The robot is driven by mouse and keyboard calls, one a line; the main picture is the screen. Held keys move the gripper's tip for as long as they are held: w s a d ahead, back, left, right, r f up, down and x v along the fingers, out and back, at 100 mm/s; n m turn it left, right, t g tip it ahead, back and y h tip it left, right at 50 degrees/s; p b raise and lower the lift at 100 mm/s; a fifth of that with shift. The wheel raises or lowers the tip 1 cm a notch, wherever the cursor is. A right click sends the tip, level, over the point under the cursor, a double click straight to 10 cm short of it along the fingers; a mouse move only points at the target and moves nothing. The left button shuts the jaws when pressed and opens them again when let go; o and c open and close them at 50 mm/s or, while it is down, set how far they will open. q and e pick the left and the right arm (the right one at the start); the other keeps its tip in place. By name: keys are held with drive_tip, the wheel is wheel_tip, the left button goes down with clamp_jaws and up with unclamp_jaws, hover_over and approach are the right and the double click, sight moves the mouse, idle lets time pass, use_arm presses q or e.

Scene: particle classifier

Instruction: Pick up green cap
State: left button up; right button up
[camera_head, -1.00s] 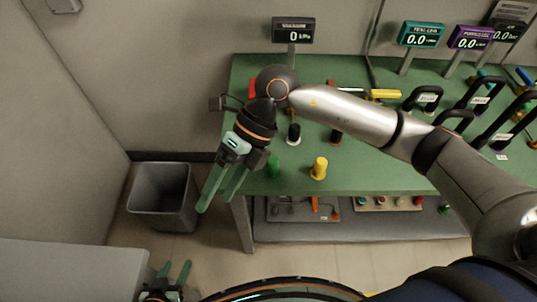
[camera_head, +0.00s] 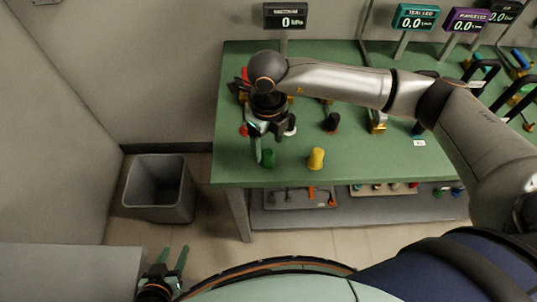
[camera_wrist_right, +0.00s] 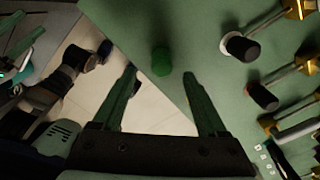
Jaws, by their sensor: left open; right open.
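The green cap (camera_head: 268,159) stands near the front left edge of the green bench (camera_head: 225,130). In the right wrist view the cap (camera_wrist_right: 161,62) lies just beyond and between the fingertips, apart from both. My right gripper (camera_wrist_right: 160,76) is open and empty. In the head view this right gripper (camera_head: 264,150) points down just behind and left of the cap, partly hidden by its own wrist. My left gripper (camera_head: 174,251) is open and empty, low at the left, away from the bench.
A yellow cap (camera_head: 316,158) stands right of the green one. Dark-knobbed valves (camera_head: 332,122) and a white-ended knob (camera_wrist_right: 229,46) are behind. A grey bin (camera_head: 160,188) stands on the floor left of the bench. The bench front between the caps is clear.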

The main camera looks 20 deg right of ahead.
sight(269, 152)
wheel_tip(269, 152, down, 5)
drive_tip(key=shift+d+r+p, duration=0.1)
drive_tip(key=shift+r+p, duration=0.1)
drive_tip(key=shift+p, duration=0.1)
clamp_jaws()
idle(0.5)
